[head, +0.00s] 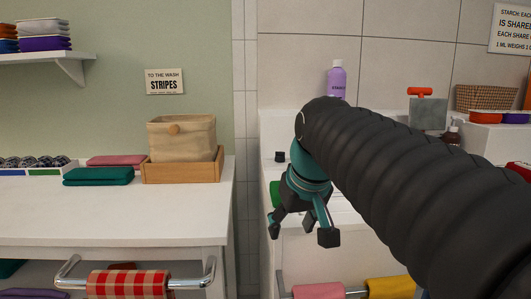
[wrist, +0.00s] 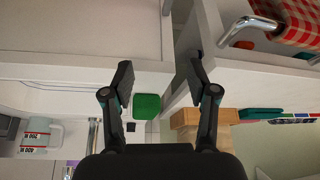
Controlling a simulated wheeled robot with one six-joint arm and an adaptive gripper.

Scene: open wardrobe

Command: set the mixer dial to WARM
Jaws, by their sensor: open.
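A small black knob-like piece (head: 280,156) stands on the white right-hand unit, left of my arm. It may be the mixer dial, but no WARM mark or pointer can be read. A small black piece (wrist: 130,127) also shows in the wrist view, beside a green block (wrist: 147,106). My gripper (head: 302,228) hangs at the front edge of the right-hand unit, empty and apart from the black piece. In the wrist view my gripper (wrist: 160,75) has its fingers spread wide. My arm hides much of the unit's top.
A white table (head: 120,220) on the left holds a wooden tray (head: 183,172) with a cloth bin (head: 182,138). Towel rails (head: 68,270) stick out in front. A lilac bottle (head: 337,79) stands behind my arm. A measuring jug (wrist: 40,135) shows in the wrist view.

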